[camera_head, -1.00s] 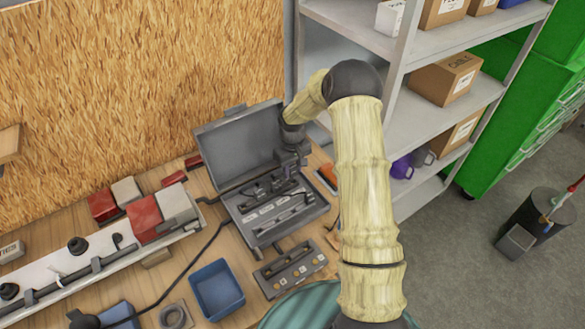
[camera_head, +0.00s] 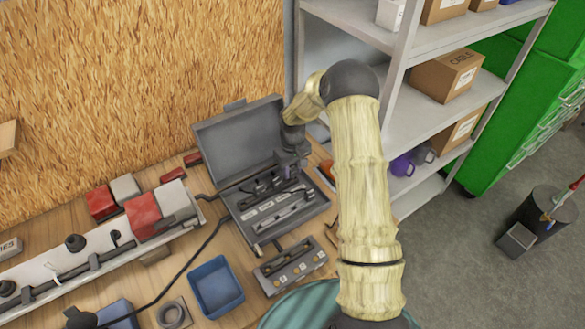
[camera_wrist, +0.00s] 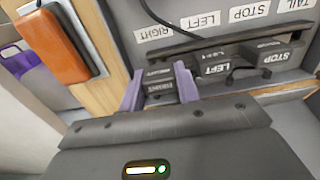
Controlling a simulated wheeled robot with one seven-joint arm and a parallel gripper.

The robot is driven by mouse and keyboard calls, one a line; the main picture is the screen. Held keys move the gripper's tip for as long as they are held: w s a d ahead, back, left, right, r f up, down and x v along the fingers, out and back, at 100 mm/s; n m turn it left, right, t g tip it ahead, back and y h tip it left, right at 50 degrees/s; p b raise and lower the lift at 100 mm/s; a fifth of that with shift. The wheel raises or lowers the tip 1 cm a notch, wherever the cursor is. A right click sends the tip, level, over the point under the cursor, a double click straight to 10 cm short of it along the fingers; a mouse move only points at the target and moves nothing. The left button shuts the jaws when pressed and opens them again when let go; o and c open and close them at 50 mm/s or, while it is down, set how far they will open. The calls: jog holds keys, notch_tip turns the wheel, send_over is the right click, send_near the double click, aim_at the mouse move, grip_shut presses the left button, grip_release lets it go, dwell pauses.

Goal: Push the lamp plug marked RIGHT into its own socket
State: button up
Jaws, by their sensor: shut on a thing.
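The plug marked RIGHT (camera_wrist: 160,92) is dark grey with its lettering upside down in the wrist view. My gripper (camera_wrist: 158,84) is shut on it, one purple finger on each side. In the head view my gripper (camera_head: 290,168) is over the back right of the open grey case (camera_head: 255,232). Plugs marked LEFT (camera_wrist: 214,69) and STOP (camera_wrist: 278,58) lie in a row beside the held plug. White labels, among them the RIGHT label (camera_wrist: 153,31), are on the case beyond the plugs. I cannot tell which opening is the RIGHT socket.
A grey box with several round fittings (camera_head: 290,268) stands in front of the case, with a blue bin (camera_head: 216,287) to its left. An orange device (camera_wrist: 55,46) lies beside the case. A long light bar (camera_head: 95,250) is at left. Shelving stands at right.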

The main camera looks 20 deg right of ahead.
jog(key=shift+f+b, duration=0.35)
jog(key=shift+f, duration=0.3)
dwell(0.7)
jog(key=o, duration=1.1)
jog(key=shift+r, duration=0.1)
jog(key=shift+o, duration=0.4)
jog(key=shift+w+r+p, duration=0.1)
jog(key=shift+r+p, duration=0.3)
jog(key=shift+r, duration=0.1)
jog(key=shift+r+p, duration=1.9)
jog(key=shift+r, duration=1.05)
